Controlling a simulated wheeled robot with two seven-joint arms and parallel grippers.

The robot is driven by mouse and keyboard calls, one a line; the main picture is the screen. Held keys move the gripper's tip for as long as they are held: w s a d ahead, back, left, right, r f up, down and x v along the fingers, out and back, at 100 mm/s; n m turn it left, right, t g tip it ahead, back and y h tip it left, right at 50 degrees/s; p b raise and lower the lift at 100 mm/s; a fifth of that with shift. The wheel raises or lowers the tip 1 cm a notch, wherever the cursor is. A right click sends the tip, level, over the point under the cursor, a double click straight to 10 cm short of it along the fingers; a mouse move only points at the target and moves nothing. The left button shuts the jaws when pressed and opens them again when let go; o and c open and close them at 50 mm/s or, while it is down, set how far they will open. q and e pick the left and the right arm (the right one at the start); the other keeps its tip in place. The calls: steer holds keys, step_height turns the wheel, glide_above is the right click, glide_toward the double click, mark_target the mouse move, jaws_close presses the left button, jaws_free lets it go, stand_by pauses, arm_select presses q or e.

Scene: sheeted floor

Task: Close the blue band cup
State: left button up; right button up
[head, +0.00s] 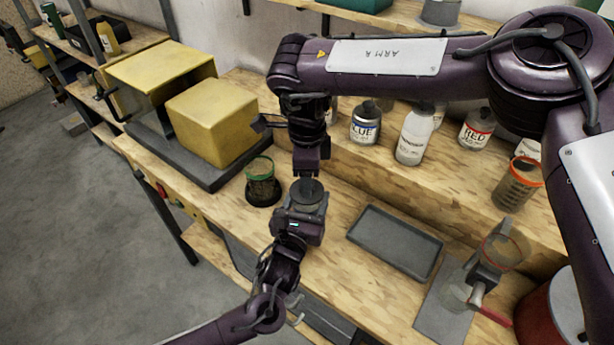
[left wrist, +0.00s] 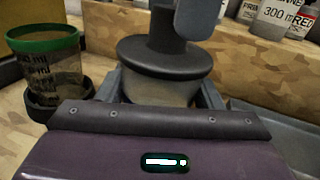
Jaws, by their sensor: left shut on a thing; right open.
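My left gripper (head: 303,207) is shut on a translucent cup (left wrist: 160,91), seen between its two fingers in the left wrist view. My right gripper (head: 312,168) reaches down from above, directly over the lid. One of its fingers (left wrist: 201,18) shows beside the knob. It is open, and its other finger is hidden in the wrist view.
A green-band cup (head: 263,180) stands on a black base left of my left gripper. An empty grey tray (head: 396,241) lies to the right. Bottles (head: 365,124) and an orange-band cup (head: 517,183) stand on the raised back shelf. Yellow boxes (head: 212,120) sit at the left.

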step_height(320, 180, up, 11)
stand_by(0.3)
arm_select(q)
steer(key=o, duration=1.5)
steer(key=b+v, duration=0.1)
steer(key=v, duration=0.6)
steer(key=shift+f, duration=0.1)
steer(key=shift+s+a, duration=0.15)
steer(key=shift+s, duration=0.3)
arm_select(e)
steer(key=shift+f, duration=0.7)
